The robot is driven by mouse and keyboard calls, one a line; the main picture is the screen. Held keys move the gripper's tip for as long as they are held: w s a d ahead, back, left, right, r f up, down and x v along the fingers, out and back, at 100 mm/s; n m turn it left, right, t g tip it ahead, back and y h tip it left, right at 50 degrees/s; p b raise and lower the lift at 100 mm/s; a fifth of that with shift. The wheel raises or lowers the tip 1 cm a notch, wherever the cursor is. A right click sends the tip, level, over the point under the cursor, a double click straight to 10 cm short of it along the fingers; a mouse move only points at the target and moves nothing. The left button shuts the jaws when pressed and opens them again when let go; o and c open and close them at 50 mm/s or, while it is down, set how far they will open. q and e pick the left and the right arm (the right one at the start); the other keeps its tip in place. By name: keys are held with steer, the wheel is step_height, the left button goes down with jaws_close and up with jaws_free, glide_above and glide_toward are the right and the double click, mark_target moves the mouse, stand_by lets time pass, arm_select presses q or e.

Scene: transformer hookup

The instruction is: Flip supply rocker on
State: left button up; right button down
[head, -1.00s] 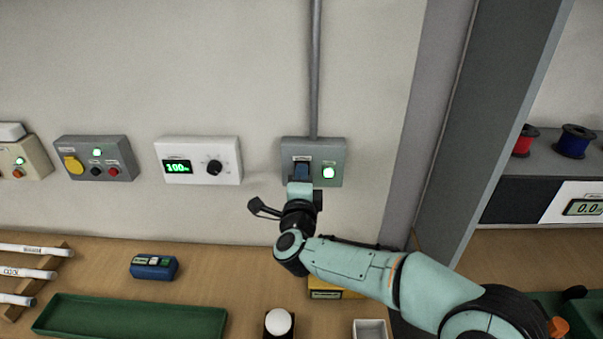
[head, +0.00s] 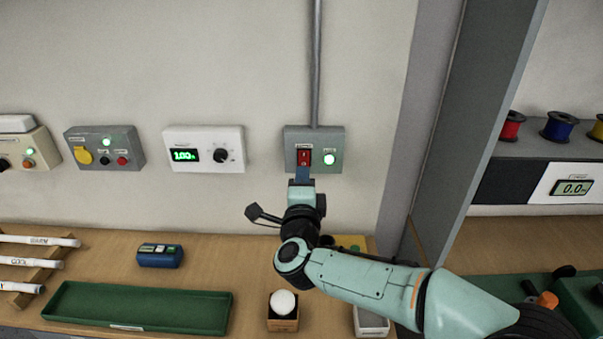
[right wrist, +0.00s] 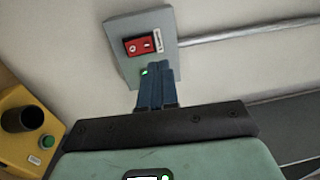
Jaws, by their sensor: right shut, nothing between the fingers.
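The supply box (head: 336,141) is a grey box on the wall under a vertical conduit. It carries a red supply rocker (head: 304,157) and a lit green lamp (head: 329,159). The red rocker also shows in the right wrist view (right wrist: 143,43), with the lamp partly hidden behind my fingers. My right gripper (head: 302,174) is shut and empty, its blue fingers just below the rocker in the head view. In the right wrist view the shut fingers (right wrist: 157,85) overlap the box's lower edge; I cannot tell whether they touch it. My left gripper is out of view.
A white dial box (head: 204,149) and a grey box with a yellow socket (head: 104,148) are on the wall to the left. The bench holds a green tray (head: 138,307), a blue device (head: 160,256) and a white ball on a block (head: 283,303). A grey post (head: 450,150) stands right.

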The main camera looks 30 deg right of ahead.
steer(key=v, duration=0.3)
steer(key=r+v, duration=0.1)
steer(key=v, duration=0.1)
steer(key=shift+s, duration=0.1)
stand_by(0.3)
